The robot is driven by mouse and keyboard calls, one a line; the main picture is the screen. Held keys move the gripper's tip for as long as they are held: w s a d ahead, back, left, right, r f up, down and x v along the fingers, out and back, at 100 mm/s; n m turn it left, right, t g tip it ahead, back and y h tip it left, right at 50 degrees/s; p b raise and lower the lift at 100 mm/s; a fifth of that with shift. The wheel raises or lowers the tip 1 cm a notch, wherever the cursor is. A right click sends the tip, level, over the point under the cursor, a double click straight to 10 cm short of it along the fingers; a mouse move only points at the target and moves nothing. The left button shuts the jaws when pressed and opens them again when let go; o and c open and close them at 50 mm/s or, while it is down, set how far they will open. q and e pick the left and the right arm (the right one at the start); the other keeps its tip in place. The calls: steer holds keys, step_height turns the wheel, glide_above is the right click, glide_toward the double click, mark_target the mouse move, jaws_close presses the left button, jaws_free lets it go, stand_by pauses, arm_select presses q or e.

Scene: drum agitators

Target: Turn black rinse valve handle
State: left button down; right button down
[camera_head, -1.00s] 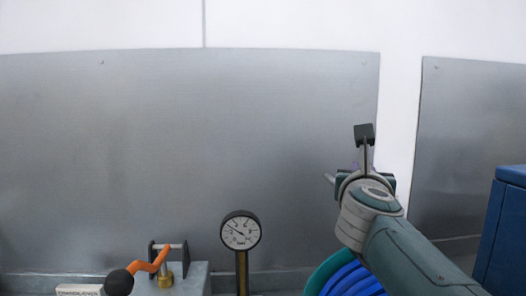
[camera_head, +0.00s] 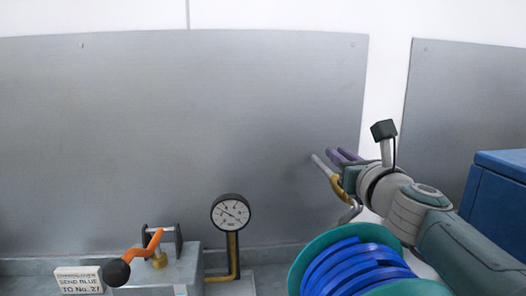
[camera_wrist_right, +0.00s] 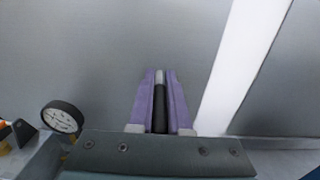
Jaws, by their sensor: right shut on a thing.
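My right gripper (camera_head: 332,157) is in front of the metal wall panel at right of centre in the head view. In the right wrist view its purple fingers (camera_wrist_right: 160,100) are shut on a slim rod-like thing (camera_wrist_right: 160,112), black with a pale grey end. In the head view a grey rod with a brass part (camera_head: 337,186) shows at the fingers. I cannot tell whether this is the rinse valve handle. An orange crank handle (camera_head: 145,247) with a black ball (camera_head: 116,273) sits on a grey block at lower left, far from the gripper. My left gripper is not in view.
A round dial gauge (camera_head: 230,212) stands on a brass pipe left of the gripper. A reel with blue hose (camera_head: 358,270) and teal rims is below my right arm. A blue box (camera_head: 497,200) stands at far right. A small lettered sign (camera_head: 78,281) is at lower left.

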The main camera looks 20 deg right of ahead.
steer(key=shift+f, duration=0.15)
steer(key=c, duration=0.9)
jaws_free()
steer(key=shift+o, duration=0.2)
steer(key=shift+s+r, duration=0.15)
steer(key=shift+r, duration=0.05)
steer(key=p+v, duration=0.2)
steer(key=v, duration=0.6)
steer(key=shift+s+f+p, duration=0.1)
steer(key=shift+p, duration=0.2)
steer(key=shift+s+a, duration=0.15)
steer(key=shift+s, duration=0.5)
